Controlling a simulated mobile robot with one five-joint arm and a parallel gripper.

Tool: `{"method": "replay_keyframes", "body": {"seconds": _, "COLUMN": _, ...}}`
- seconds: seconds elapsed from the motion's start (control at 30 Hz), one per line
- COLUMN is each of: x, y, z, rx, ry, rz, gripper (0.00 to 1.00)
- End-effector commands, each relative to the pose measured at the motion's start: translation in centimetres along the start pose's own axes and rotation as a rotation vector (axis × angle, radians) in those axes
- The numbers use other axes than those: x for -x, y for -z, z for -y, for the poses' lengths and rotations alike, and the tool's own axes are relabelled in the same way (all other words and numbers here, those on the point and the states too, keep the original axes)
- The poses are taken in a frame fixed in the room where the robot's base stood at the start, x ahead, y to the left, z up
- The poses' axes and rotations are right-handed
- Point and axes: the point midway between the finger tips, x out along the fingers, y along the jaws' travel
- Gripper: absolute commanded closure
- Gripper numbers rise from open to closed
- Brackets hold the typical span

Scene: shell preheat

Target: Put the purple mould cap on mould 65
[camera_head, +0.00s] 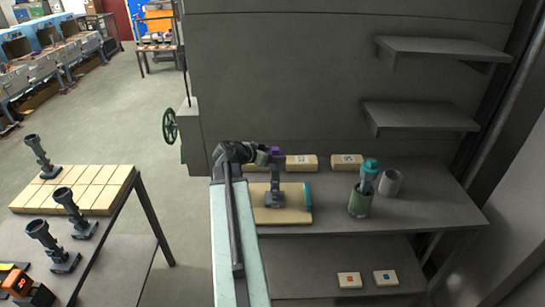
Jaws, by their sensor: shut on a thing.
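The purple mould cap (277,150) is a small piece at the tip of my gripper (268,155), which is shut on it. It shows just above the top of a dark grey upright stand (274,184); I cannot tell whether they touch. The stand is on a pale wooden board (298,216) on the grey bench. Two pale blocks with small labels, one block (301,162) close to the right of the cap and another block (347,160) farther right, sit at the back of the bench. Their labels are too small to read, so I cannot tell which mould is 65.
Tiles with orange (349,280) and blue (386,278) marks lie on the lower shelf. Wall shelves (420,115) project above. Grey stands (72,210) occupy the left table.

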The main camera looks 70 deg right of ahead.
Motion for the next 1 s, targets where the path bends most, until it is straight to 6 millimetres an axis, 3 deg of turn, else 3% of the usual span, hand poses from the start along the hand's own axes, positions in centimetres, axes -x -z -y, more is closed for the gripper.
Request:
{"method": "replay_keyframes", "body": {"seconds": 0.27, "x": -0.3, "y": -0.6, "z": 0.0, "rx": 0.000, "ry": 0.000, "rz": 0.000, "gripper": 0.76}}
{"method": "replay_keyframes", "body": {"seconds": 0.3, "x": -0.3, "y": -0.5, "z": 0.0, "rx": 0.000, "ry": 0.000, "rz": 0.000, "gripper": 0.28}}
{"method": "replay_keyframes", "body": {"seconds": 0.63, "x": -0.1, "y": -0.4, "z": 0.0, "rx": 0.000, "ry": 0.000, "rz": 0.000, "gripper": 0.28}}
{"method": "replay_keyframes", "body": {"seconds": 1.0, "x": 3.2, "y": -0.2, "z": -0.5, "rx": 0.002, "ry": 0.001, "rz": 0.000, "gripper": 0.28}}
